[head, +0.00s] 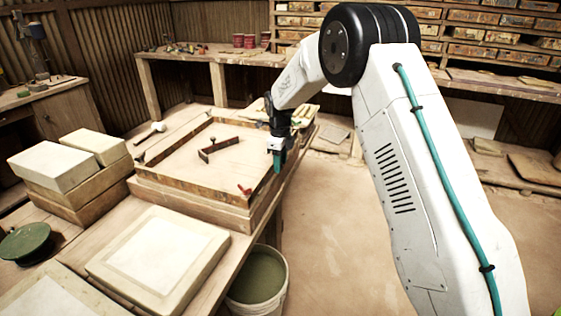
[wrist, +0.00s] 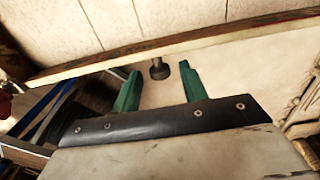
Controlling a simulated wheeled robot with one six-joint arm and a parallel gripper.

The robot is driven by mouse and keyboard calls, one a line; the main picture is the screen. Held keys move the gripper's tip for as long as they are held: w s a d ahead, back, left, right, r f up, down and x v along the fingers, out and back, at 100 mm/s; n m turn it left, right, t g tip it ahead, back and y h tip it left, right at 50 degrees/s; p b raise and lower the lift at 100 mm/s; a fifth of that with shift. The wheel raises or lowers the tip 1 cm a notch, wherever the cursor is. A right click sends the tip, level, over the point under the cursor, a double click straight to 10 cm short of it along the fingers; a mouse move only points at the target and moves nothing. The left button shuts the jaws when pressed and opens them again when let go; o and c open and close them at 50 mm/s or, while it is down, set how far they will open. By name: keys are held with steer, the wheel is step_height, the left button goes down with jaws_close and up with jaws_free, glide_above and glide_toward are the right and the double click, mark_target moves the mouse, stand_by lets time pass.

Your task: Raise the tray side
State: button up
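The wooden tray (head: 188,194) sits on the bench, a shallow frame with a pale floor inside its rim. My gripper (head: 279,160) hangs over the tray's right side, its green fingers pointing down; contact cannot be told from the head view. In the wrist view my gripper (wrist: 160,88) has its two green fingers apart, with a dark round-ended peg (wrist: 159,69) showing between them. A long wooden edge (wrist: 230,39), seemingly the tray side, crosses just beyond the fingertips. Nothing is visibly clamped.
A dark red-brown bracket (head: 218,148) lies inside the tray. Pale blocks (head: 53,165) are stacked at the left, and a pale slab (head: 158,250) lies in front. A bucket (head: 260,278) stands below the bench edge. Open floor (head: 340,230) lies to the right.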

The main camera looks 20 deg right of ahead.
steer(key=shift+r, duration=0.15)
step_height(320, 180, up, 8)
steer(key=shift+f, duration=0.2)
steer(key=shift+n, duration=0.9)
steer(key=s+d+r+n, duration=0.1)
steer(key=s+r+n, duration=0.3)
steer(key=s, duration=1.2)
steer(key=s+d+r+n+t, duration=0.1)
steer(key=s+r+n, duration=0.4)
steer(key=s+n, duration=0.6)
steer(key=s+d+r+n, duration=0.3)
steer(key=s+n, duration=0.5)
steer(key=s, duration=1.5)
steer(key=shift+r+t, duration=0.3)
steer(key=shift+r, duration=0.35)
